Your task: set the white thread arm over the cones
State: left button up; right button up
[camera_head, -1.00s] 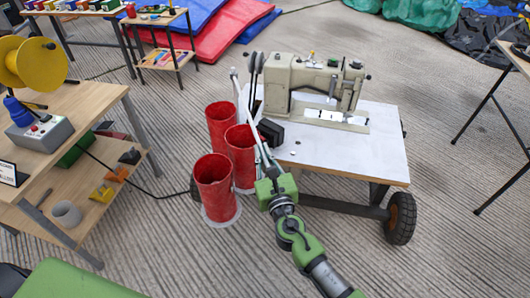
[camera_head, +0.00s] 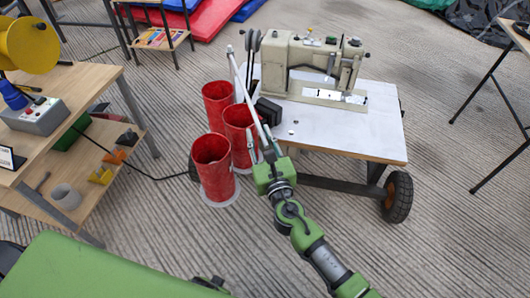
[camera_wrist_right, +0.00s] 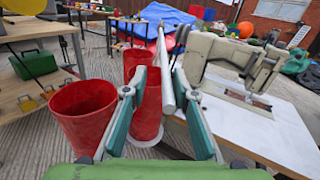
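The white thread arm (camera_head: 247,92) is a long thin bar on the left side of the sewing machine (camera_head: 312,68). It slants down toward me, along the right side of the red cones. The three open-topped red cones are a near one (camera_head: 214,168), a middle one (camera_head: 240,130) and a far one (camera_head: 217,103). My right gripper (camera_head: 264,150) is at the bar's near end. In the right wrist view its fingers (camera_wrist_right: 160,108) are apart, with the thread arm (camera_wrist_right: 164,70) between them, closer to the right finger. I cannot tell whether they touch. My left gripper is out of view.
The white machine table (camera_head: 340,135) on wheels stands to the right of the cones. A wooden bench (camera_head: 85,85) with a yellow spool (camera_head: 30,45) and a grey box (camera_head: 35,115) is on the left. Open ribbed floor lies in front and to the right.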

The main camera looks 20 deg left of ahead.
jog(key=v, duration=1)
jog(key=shift+s, duration=0.2)
